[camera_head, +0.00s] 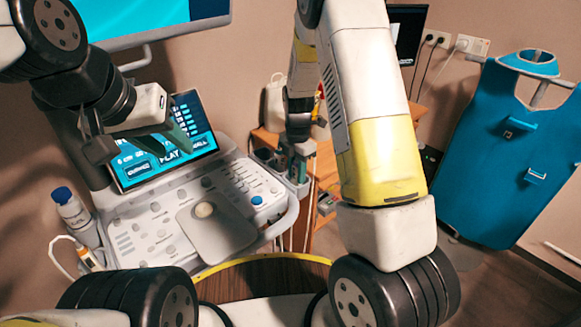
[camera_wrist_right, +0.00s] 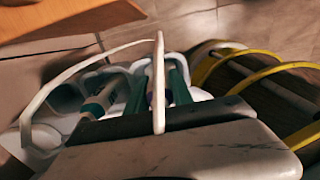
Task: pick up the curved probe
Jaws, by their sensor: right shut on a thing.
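My right gripper (camera_head: 299,168) reaches down at the holder on the right side of the ultrasound console. In the right wrist view its teal-padded fingers (camera_wrist_right: 157,95) are shut on the curved probe. A white cable (camera_wrist_right: 158,88) rises in front of them and arcs off to the left. The probe's body is mostly hidden between the fingers and behind the cable; I cannot tell whether it is clear of its holder. My left gripper (camera_head: 140,142) is open and empty in front of the console's screen.
Another grey-and-white probe (camera_wrist_right: 97,104) lies beside the right gripper in the wrist view. The console panel (camera_head: 165,225) fills the centre left, with a blue-capped bottle (camera_head: 70,208) at its left side. A wooden cabinet (camera_head: 327,165) stands behind; a blue apron (camera_head: 510,150) hangs at right.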

